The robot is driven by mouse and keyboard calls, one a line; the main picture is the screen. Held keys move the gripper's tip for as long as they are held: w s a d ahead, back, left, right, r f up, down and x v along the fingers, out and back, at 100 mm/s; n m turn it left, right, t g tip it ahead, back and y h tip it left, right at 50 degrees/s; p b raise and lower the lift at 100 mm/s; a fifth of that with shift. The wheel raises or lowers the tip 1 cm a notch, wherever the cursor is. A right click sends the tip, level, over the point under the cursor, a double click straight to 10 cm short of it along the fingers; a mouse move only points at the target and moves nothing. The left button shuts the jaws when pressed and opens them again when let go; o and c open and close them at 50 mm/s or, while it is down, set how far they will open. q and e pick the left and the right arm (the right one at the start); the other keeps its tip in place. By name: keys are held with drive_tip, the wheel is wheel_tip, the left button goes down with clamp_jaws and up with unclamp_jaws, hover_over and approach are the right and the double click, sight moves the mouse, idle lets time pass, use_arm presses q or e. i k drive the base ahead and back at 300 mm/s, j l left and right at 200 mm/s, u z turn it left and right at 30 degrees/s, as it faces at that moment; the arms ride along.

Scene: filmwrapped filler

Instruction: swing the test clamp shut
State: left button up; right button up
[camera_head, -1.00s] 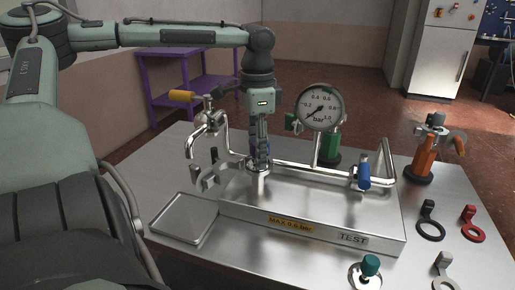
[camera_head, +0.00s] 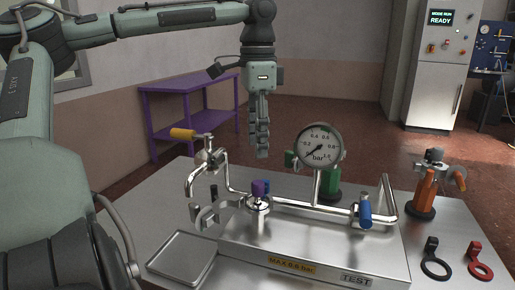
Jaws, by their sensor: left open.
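The test clamp (camera_head: 207,215) is a grey metal, claw-like piece at the left of the test stand. It looks swung out to the left, its open jaw beside the pipe joint rather than around it. A purple-topped cap (camera_head: 260,188) stands upright on the metal joint (camera_head: 259,204) to the right of the clamp. My left gripper (camera_head: 262,153) is open and empty, pointing down above the purple cap and apart from it. My right gripper is out of view.
A pressure gauge (camera_head: 320,145) and bent pipe with a blue handle (camera_head: 365,209) stand to the right. A yellow-handled valve (camera_head: 190,134) rises behind the clamp. An empty shallow tray (camera_head: 181,259) lies front left. Black (camera_head: 433,262) and red (camera_head: 480,262) rings lie right.

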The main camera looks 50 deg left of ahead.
sight(208, 215)
drive_tip(key=k, duration=1.5)
